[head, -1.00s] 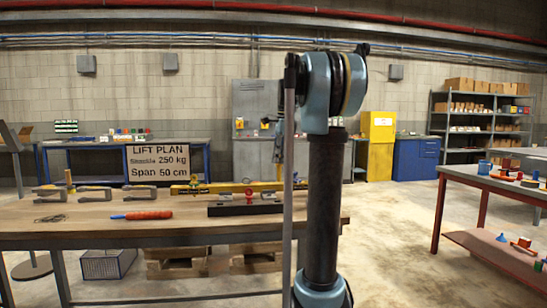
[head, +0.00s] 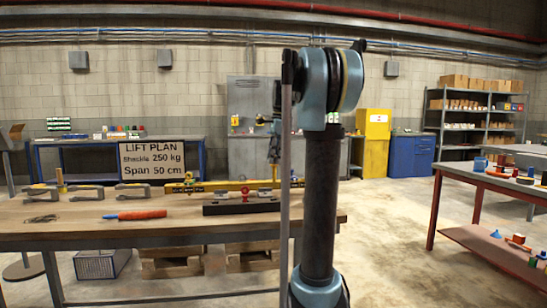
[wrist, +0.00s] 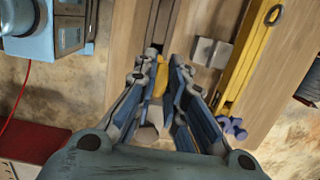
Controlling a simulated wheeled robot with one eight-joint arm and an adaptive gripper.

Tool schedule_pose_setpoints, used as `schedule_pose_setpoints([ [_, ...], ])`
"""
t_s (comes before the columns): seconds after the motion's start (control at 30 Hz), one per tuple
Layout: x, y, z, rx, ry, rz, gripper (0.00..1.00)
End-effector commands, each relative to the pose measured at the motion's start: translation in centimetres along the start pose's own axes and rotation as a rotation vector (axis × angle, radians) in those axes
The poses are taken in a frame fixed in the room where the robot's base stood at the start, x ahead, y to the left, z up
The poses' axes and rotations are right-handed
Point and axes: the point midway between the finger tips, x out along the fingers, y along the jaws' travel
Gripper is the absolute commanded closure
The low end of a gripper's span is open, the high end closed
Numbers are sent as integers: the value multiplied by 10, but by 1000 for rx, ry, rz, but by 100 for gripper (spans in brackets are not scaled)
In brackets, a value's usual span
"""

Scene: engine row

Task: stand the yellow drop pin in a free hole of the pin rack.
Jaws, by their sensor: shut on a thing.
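In the wrist view my gripper (wrist: 163,100) is shut on the yellow drop pin (wrist: 161,76), whose yellow part shows between the fingers. The pin's lower end is hidden. A long dark bar, which looks like the pin rack (wrist: 160,22), lies just beyond the fingertips. In the head view the dark rack (head: 228,209) lies along the bench's front right, with a small red-marked thing on it. Its holes are too small to make out. My gripper is mostly hidden behind my arm there.
A wooden bench (head: 150,226) carries grey clamps (head: 88,193), an orange-handled tool (head: 140,214) and a yellow beam (head: 205,187) behind the rack. A grey block (wrist: 211,52) lies between rack and beam in the wrist view. A red-framed table (head: 490,180) stands right.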

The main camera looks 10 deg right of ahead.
Motion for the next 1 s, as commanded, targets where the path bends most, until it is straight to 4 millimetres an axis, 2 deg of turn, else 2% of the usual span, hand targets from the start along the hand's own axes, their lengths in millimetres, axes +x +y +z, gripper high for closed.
schedule_pose_setpoints([
  [0.5, 37, 0, -6, 0, 0, 0, 100],
  [1.0, 43, 0, -6, 0, 0, 0, 100],
])
